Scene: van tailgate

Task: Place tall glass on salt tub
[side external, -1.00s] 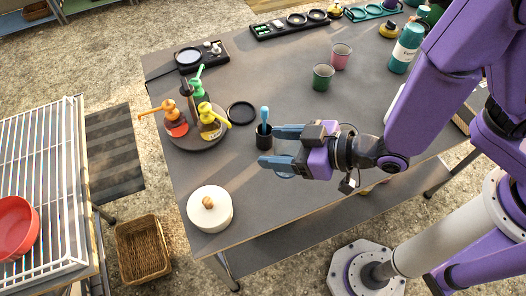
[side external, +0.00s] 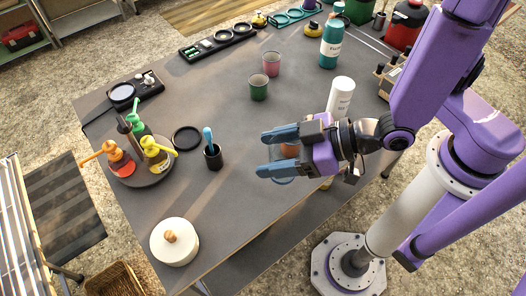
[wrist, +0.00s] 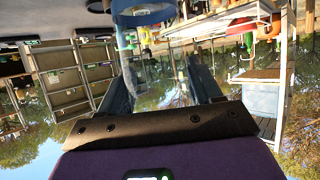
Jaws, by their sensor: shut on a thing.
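The salt tub (side external: 174,249) is a round white tub with a wooden knob on its lid, upright near the table's front left corner. In the wrist view a bluish see-through rim (wrist: 145,14) shows at the top, beyond my gripper (wrist: 165,70). The glass's lower end and exact tilt are hard to make out.
A dark cup with a blue-handled tool (side external: 213,158) and a black ring (side external: 187,138) stand between gripper and bottle carousel (side external: 148,172). Green (side external: 259,90) and pink (side external: 271,64) cups are farther back. A white bottle (side external: 341,96) is behind the gripper. Table right of the tub is clear.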

